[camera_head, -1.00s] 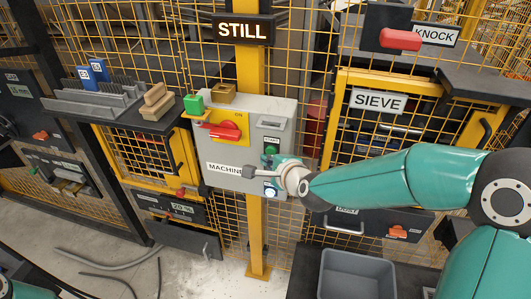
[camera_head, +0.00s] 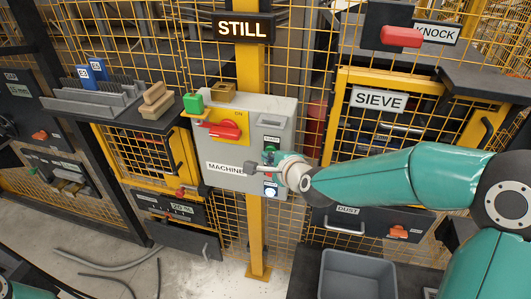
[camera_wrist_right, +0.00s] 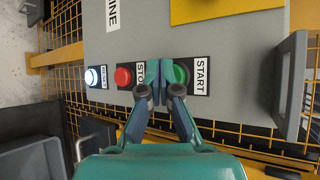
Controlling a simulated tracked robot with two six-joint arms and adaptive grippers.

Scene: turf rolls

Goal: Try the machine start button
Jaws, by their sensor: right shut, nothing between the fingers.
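The grey machine box (camera_head: 245,125) is mounted on a yellow post. In the right wrist view, my right gripper (camera_wrist_right: 166,68) is shut and empty. Its tips are in front of the panel between the red STOP button (camera_wrist_right: 123,76) and the green START button (camera_wrist_right: 181,74), overlapping the green one's edge. I cannot tell whether they touch it. A sign above the box (camera_head: 243,29) reads STILL. My left gripper is out of view.
A red switch (camera_head: 225,130) on a yellow plate and a lit white button (camera_wrist_right: 93,77) share the box. A grey bin (camera_head: 357,275) stands below right. Yellow mesh fencing surrounds the box.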

